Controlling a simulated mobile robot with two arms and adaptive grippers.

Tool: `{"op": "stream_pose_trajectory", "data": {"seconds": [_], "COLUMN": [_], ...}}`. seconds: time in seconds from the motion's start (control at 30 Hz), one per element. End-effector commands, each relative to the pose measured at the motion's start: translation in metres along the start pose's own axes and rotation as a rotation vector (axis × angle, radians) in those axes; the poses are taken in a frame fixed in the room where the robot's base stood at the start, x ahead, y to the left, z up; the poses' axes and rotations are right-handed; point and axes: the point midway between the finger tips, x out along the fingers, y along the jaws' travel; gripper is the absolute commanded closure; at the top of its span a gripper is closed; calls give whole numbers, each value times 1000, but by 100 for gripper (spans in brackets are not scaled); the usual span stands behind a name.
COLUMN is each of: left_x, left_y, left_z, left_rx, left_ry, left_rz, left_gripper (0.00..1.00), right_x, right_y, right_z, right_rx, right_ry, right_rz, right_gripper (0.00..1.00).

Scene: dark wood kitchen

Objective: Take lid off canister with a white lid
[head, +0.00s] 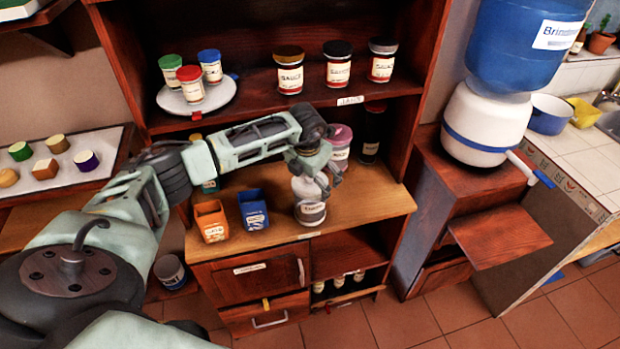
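The canister with a white lid (311,212) stands upright on the wooden counter of the cabinet, near its front edge. Its pale lid (305,190) is partly hidden by my gripper. My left gripper (317,182) reaches in from the left and is at the lid, with its fingers pointing down around or just beside it. I cannot tell whether the fingers are closed on the lid. The lid appears to sit on top of the canister. My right gripper is not in view.
An orange box (211,222) and a blue box (253,210) stand left of the canister. A pink-lidded jar (340,148) and a dark bottle (371,135) stand behind it. Several jars, including a black-lidded one (338,64), fill the shelf above. Counter right of the canister is clear.

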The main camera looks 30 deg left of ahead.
Motion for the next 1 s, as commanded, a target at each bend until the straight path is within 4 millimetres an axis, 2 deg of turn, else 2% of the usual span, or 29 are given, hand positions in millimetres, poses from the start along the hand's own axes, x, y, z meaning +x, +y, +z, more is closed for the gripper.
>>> {"op": "stream_pose_trajectory", "data": {"seconds": [0.17, 0.83, 1.0], "left_x": [1, 1, 2], "left_y": [0, 1, 1], "left_z": [0, -1, -2], "left_rx": [1, 0, 0], "left_ry": [-1, 1, 3], "left_rz": [-1, 1, 2], "left_gripper": [0, 58, 63], "right_x": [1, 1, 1], "right_y": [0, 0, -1], "right_z": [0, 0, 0], "right_rx": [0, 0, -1], "right_ry": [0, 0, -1], "right_rz": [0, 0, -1], "right_gripper": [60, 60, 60]}}
